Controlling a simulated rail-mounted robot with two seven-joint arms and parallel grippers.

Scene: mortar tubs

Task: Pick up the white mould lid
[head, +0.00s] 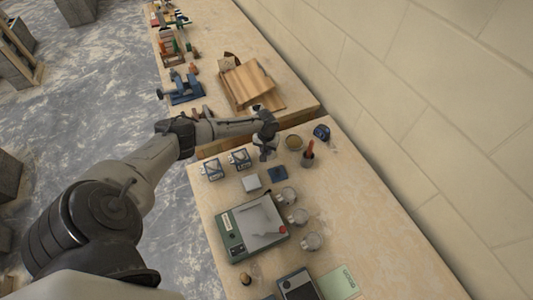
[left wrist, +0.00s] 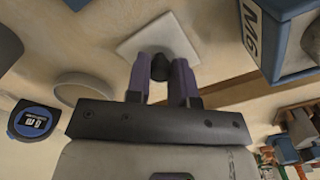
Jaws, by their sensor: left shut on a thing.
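The white mould lid (left wrist: 158,32) is a pale square plate with a dark round knob (left wrist: 159,67) in the middle, seen in the left wrist view. My left gripper (left wrist: 161,80) is shut on that knob, one finger on each side. In the head view, my left gripper (head: 265,146) points down over the far part of the near bench, and it mostly hides the lid there. I cannot tell how far the lid is above the bench. My right gripper is not in view.
A pale square block (head: 251,183) and a blue square (head: 277,173) lie nearer.

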